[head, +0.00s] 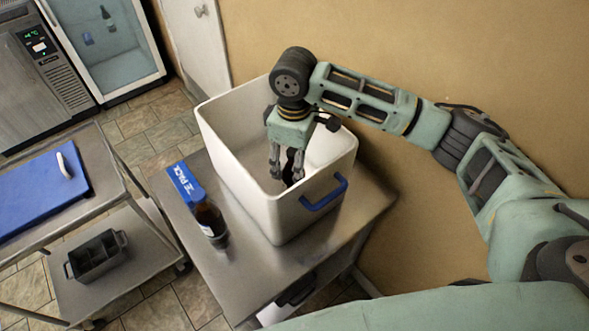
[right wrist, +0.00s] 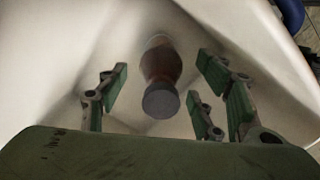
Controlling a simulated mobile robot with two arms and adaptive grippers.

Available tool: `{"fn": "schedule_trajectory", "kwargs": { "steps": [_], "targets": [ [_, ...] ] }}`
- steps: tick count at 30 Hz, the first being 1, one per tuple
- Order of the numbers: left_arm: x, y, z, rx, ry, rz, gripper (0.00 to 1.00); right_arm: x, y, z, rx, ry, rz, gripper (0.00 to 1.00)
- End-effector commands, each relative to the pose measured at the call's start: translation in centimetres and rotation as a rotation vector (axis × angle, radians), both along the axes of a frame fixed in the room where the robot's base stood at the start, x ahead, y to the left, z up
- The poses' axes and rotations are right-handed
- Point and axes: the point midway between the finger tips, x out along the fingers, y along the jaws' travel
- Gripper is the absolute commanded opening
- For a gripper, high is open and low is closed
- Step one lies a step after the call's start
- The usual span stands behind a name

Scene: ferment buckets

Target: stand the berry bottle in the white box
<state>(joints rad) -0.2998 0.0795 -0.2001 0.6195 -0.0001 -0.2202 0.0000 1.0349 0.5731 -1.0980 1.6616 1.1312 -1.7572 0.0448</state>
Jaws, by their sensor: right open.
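The white box (head: 235,185) stands open on a steel table, with a blue handle on its near side. My right gripper (head: 287,178) reaches down inside it. In the right wrist view its fingers (right wrist: 165,105) are spread, with gaps on both sides of a reddish bottle (right wrist: 161,66) with a dark grey cap. This bottle, apparently the berry bottle, is inside the box and looks upright, cap towards the camera; its base is hard to see. In the head view it is mostly hidden by the fingers. My left gripper is out of view.
A dark amber bottle (head: 209,219) stands on the steel table (head: 255,270) outside the box, beside a blue carton (head: 185,184). A wall lies behind the box.

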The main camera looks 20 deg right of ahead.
Motion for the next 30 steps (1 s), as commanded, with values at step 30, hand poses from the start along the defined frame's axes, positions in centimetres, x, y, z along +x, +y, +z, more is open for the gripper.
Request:
{"fn": "schedule_trajectory", "kwargs": {
  "steps": [30],
  "targets": [
    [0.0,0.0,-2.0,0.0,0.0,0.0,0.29,0.0,0.1,8.3,0.001,0.001,0.0,0.6]
  ]
}}
